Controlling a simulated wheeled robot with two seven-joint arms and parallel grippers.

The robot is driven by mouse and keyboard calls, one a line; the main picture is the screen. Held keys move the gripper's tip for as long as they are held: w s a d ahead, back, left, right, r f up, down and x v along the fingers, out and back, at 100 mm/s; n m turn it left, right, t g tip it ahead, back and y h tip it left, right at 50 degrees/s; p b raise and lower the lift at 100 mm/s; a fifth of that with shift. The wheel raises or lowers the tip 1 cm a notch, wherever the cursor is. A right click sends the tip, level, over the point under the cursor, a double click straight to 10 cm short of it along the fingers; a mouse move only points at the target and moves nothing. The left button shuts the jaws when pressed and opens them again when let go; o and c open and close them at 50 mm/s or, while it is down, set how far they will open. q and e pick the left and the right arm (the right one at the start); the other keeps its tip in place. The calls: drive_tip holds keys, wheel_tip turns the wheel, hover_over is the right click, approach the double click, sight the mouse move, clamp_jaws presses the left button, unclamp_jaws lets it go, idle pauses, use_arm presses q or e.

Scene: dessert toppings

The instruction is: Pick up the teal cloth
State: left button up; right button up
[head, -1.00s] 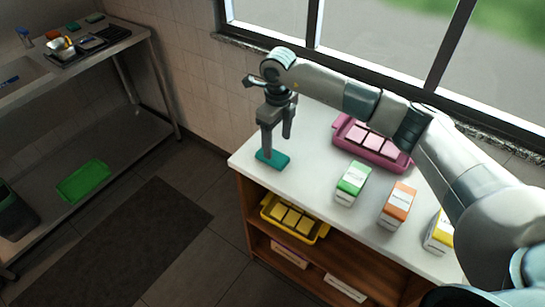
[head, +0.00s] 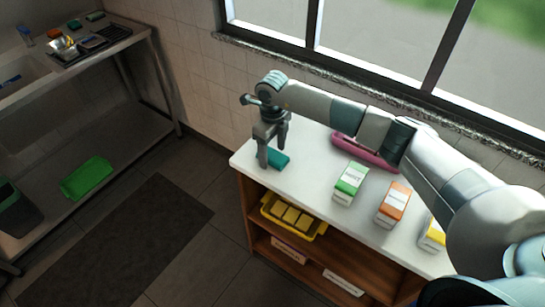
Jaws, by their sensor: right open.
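The teal cloth (head: 279,160) lies flat near the left end of the white counter, a small folded-looking rectangle. My right gripper (head: 272,154) points down over it, with its fingers apart. One finger stands at the cloth's left end, and the other is at its far side. The fingers hide part of the cloth. I cannot tell whether the fingertips touch the cloth or the counter. My left gripper is not in view.
Green (head: 350,183), orange (head: 393,205) and yellow (head: 433,233) cartons stand along the counter's front. A pink tray (head: 366,152) lies behind, partly covered by my right arm. A yellow tray (head: 294,219) sits on the shelf below. A sink bench stands at left.

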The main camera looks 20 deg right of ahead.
sight(272, 154)
drive_tip(key=c, duration=1.1)
drive_tip(key=shift+c, duration=0.2)
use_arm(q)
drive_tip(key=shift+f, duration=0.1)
use_arm(e)
drive_tip(key=shift+r, duration=0.1)
